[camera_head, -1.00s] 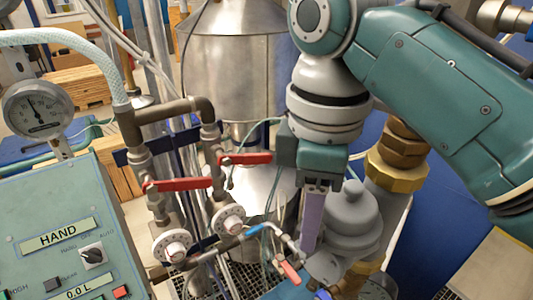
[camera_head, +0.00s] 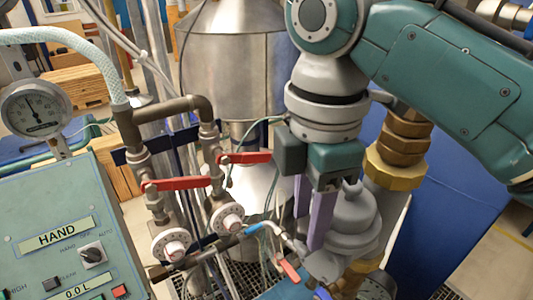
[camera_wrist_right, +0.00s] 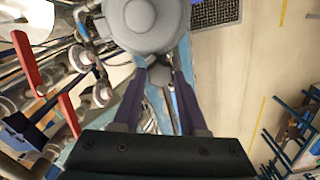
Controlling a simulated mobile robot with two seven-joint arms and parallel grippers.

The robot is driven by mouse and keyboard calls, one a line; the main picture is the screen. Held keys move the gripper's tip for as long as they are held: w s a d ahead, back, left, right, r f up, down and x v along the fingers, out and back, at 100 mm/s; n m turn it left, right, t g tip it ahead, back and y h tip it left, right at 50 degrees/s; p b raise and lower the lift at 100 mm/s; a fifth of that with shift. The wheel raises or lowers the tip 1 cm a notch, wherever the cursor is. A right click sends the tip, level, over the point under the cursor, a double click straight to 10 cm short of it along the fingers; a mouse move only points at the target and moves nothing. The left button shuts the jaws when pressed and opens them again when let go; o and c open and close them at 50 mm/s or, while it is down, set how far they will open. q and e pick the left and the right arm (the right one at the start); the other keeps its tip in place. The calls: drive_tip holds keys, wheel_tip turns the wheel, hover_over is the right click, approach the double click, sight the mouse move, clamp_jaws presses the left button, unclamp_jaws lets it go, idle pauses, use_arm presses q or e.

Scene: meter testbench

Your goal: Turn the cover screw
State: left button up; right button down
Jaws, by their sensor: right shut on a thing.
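The grey meter with a round domed cover (camera_head: 353,212) stands right of centre in the head view. It also fills the top middle of the right wrist view (camera_wrist_right: 145,22). My right gripper (camera_head: 311,235) points down at the meter's left side, its two purple fingers showing. In the right wrist view its fingers (camera_wrist_right: 163,70) converge on a small grey part at the meter's edge, which looks like the cover screw (camera_wrist_right: 160,77). They are shut on it. In the head view the screw is hidden behind the fingers. My left gripper is not in view.
Pipes with red lever valves (camera_head: 178,184) stand left of the gripper. A blue-handled valve (camera_head: 256,228) is close to the fingers. A control panel (camera_head: 55,220) is at lower left, a steel tank (camera_head: 233,65) behind. A brass fitting (camera_head: 396,168) rises right of the meter.

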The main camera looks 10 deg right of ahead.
drive_tip(key=n, duration=0.5)
drive_tip(key=shift+n, duration=0.3)
drive_tip(key=n, duration=0.5)
drive_tip(key=shift+s, duration=0.15)
drive_tip(key=n+b, duration=0.1)
drive_tip(key=n, duration=0.5)
drive_tip(key=shift+d, duration=0.1)
drive_tip(key=n+b, duration=0.1)
drive_tip(key=n, duration=0.3)
drive_tip(key=shift+n, duration=0.3)
drive_tip(key=shift+c, duration=2.4)
unclamp_jaws()
drive_tip(key=shift+o, duration=0.2)
drive_tip(key=shift+d, duration=0.1)
